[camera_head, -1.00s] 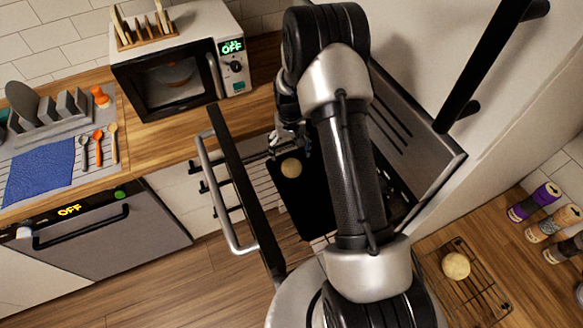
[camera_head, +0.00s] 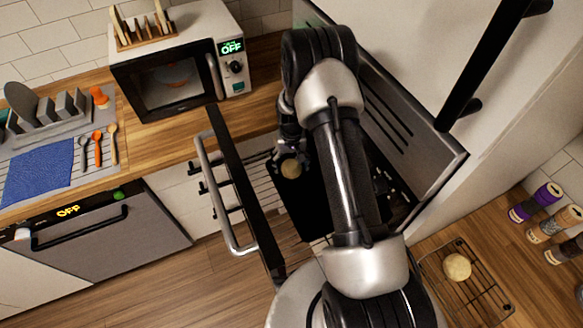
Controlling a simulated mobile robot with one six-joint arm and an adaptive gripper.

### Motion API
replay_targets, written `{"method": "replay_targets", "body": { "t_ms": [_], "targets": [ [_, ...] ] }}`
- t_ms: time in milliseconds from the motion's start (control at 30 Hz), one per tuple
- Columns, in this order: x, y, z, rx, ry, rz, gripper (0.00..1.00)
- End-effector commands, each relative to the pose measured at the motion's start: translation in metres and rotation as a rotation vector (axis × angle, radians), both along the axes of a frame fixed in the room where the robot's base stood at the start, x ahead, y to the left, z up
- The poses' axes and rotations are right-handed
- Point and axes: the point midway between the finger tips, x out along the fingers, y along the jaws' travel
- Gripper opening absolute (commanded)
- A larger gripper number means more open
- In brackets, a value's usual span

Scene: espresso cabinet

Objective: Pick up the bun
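A round, pale bun (camera_head: 291,168) is on the black tray (camera_head: 312,222) inside the pulled-out oven rack area. My gripper (camera_head: 290,157) is low at the bun's far side, with its fingers close around that edge. The fingers are small and dark here, so I cannot tell whether they touch the bun or have shut on it. My arm hides the right part of the tray. A second bun (camera_head: 457,267) sits on a wire cooling rack (camera_head: 484,300) on the wooden counter at the lower right.
The open oven door's handle bar (camera_head: 222,200) stands left of the tray. A grey panel (camera_head: 405,125) rises close to the right of my arm. A microwave (camera_head: 180,70) is at the upper left.

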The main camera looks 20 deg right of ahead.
Motion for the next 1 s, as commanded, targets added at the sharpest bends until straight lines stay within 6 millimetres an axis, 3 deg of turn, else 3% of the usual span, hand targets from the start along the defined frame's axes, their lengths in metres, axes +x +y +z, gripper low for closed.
{"method": "replay_targets", "body": {
  "t_ms": [567,833,1000],
  "targets": [
    [0.0,0.0,0.0,0.0,0.0,0.0,0.33],
    [0.0,0.0,0.002,0.0,0.0,0.0,0.33],
    [0.001,0.0,0.014,-0.001,-0.002,0.0,0.33]
  ]
}}
